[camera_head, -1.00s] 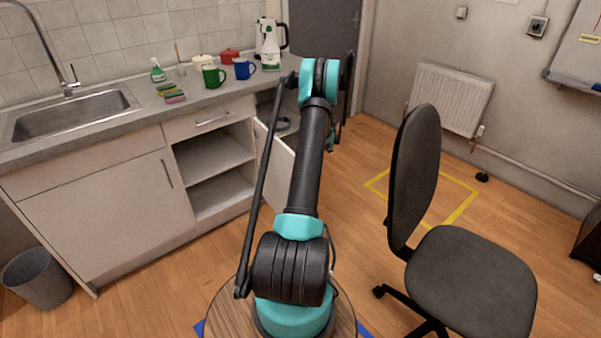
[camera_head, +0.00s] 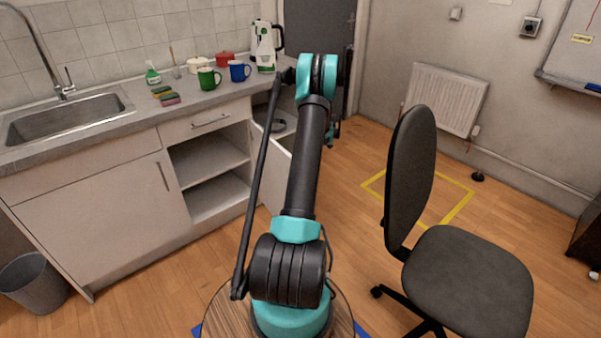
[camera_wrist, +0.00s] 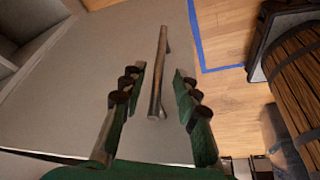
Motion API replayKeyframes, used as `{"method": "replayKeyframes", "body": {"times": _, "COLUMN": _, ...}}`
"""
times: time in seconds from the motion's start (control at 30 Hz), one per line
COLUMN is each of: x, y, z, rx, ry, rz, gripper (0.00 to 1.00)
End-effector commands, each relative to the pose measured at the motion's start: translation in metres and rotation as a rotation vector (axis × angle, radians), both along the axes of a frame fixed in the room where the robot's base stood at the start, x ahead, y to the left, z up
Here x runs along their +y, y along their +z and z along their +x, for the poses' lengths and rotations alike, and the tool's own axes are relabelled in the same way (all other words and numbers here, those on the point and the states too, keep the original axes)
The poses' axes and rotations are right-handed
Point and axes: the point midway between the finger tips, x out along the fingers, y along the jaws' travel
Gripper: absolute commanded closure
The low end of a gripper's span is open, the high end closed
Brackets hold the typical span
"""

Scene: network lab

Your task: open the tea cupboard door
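The cupboard door (camera_head: 278,172) is a pale panel standing ajar at the right end of the counter, partly hidden behind my arm. In the wrist view the door's panel (camera_wrist: 85,75) fills the left and middle. Its metal bar handle (camera_wrist: 160,72) runs lengthwise ahead of my gripper. My gripper (camera_wrist: 160,88) is open, with one green, dark-padded finger on each side of the handle's near end. Gaps show between both fingers and the bar, and depth is hard to judge. In the head view my gripper is mostly hidden behind the arm.
An office chair (camera_head: 465,280) stands close to the right of my arm. Mugs, including a blue mug (camera_head: 239,71), and a white kettle (camera_head: 265,45) are on the counter (camera_head: 110,120). Open shelves (camera_head: 210,165) are left of the door. Floor inside the yellow outline is clear.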

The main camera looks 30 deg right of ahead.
Motion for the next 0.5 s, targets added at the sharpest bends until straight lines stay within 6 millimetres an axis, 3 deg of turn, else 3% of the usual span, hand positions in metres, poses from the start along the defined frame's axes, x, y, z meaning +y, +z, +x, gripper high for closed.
{"method": "replayKeyframes", "body": {"times": 0.3, "x": -0.022, "y": 0.058, "z": -0.012, "rx": 0.001, "ry": -0.002, "rz": -0.001, "gripper": 0.69}}
{"method": "replayKeyframes", "body": {"times": 0.5, "x": -0.029, "y": 0.076, "z": -0.015, "rx": 0.001, "ry": -0.002, "rz": -0.001, "gripper": 0.69}}
